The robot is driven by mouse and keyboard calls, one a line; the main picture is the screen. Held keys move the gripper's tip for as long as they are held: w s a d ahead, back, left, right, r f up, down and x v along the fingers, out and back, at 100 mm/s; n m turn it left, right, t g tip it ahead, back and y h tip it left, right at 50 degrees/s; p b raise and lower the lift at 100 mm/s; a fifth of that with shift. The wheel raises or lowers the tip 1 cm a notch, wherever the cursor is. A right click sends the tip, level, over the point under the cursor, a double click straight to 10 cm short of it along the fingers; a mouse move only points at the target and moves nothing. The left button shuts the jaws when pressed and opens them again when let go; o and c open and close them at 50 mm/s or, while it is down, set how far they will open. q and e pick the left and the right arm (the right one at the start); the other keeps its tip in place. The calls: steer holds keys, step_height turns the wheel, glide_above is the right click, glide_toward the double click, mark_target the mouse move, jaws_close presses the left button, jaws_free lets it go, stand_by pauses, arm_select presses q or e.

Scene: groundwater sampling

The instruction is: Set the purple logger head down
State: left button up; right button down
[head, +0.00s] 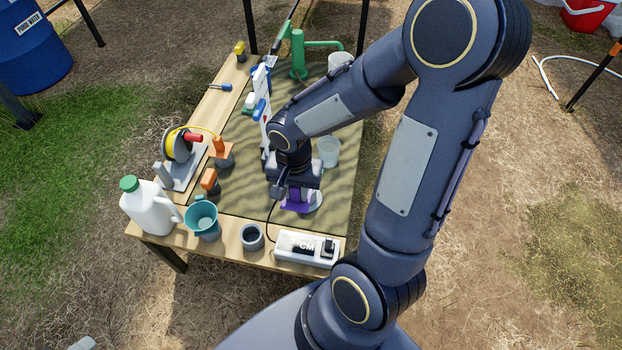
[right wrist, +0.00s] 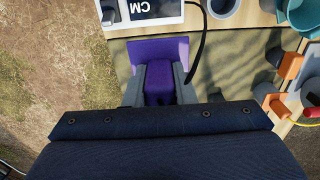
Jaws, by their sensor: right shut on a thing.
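The purple logger head (head: 296,208) is over the near part of the table mat, just behind the white box marked CM. My right gripper (head: 292,190) is shut on it from above and hides much of it. In the right wrist view the purple logger head (right wrist: 158,78) sits between the two grey fingers (right wrist: 160,88), with a wider purple part beyond them. I cannot tell whether it touches the mat. A pale round thing (head: 316,201) shows at its right side. My left gripper is not in view.
The white CM box (head: 300,248) stands at the near edge, with a black cable beside it. A grey cup (head: 252,236), teal jug (head: 202,220), white bottle (head: 150,208) and orange-handled items (head: 221,152) stand left. A clear cup (head: 328,151) stands behind. The mat (head: 240,185) has bare room left.

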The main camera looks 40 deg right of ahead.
steer(key=shift+w+d+f+b, duration=0.55)
steer(key=shift+w+d+f, duration=0.85)
steer(key=shift+f, duration=0.6)
steer(key=shift+w+d+f+b, duration=0.55)
steer(key=shift+w+d+f, duration=0.8)
steer(key=shift+f, duration=0.7)
steer(key=shift+w+d+f+b, duration=0.55)
steer(key=shift+w+d+f, duration=0.6)
steer(key=shift+d+f, duration=0.65)
steer(key=shift+a+f, duration=0.2)
steer(key=shift+f, duration=0.15)
steer(key=c, duration=1.2)
jaws_free()
steer(key=shift+r, duration=0.2)
